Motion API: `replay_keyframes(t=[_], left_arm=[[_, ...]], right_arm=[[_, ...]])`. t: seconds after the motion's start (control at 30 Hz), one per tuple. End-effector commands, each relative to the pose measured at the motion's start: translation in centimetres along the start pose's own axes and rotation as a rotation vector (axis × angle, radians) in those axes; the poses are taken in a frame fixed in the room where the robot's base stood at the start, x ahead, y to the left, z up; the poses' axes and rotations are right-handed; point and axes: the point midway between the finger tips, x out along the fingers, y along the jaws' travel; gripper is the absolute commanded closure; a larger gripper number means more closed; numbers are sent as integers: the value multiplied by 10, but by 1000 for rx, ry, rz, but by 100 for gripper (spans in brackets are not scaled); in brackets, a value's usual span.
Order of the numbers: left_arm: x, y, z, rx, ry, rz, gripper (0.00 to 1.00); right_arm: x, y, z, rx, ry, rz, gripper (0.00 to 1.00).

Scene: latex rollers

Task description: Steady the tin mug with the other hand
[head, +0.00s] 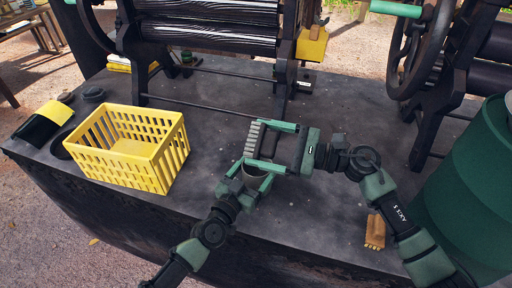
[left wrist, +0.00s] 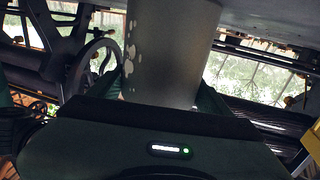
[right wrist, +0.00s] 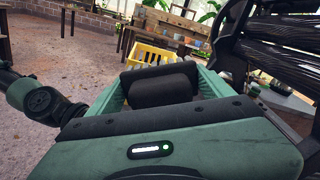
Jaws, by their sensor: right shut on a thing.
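The grey tin mug (head: 249,177) stands low between the fingers of my left gripper (head: 257,174), partly hidden by them. In the left wrist view the mug (left wrist: 168,50) fills the space between the fingers, with pale chips on its side. Whether the fingers press on it I cannot tell. My right gripper (head: 276,147) is shut on a dark block with a pale ribbed edge, which looks like a brush (head: 252,139). It is just above and behind the mug. The dark block (right wrist: 162,87) also shows in the right wrist view between the fingers.
A yellow basket (head: 125,150) stands at the left on the dark table (head: 200,215). Roller machines (head: 210,35) stand at the back. A green drum (head: 470,190) is at the right, with a small tan brush (head: 375,231) near it.

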Motion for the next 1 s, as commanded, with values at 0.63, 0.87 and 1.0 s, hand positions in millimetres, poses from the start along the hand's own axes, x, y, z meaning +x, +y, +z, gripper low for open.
replay_keyframes(t=[0.63, 0.87, 1.0], left_arm=[[-48, 0, 4, 0, -7, 0, 0], [-95, 0, 3, 0, -7, 2, 0], [-113, 0, 4, 0, -8, 1, 0]], right_arm=[[0, 0, 0, 0, -1, 0, 74], [0, 0, 0, 0, -1, 0, 74], [0, 0, 0, 0, -1, 0, 74]])
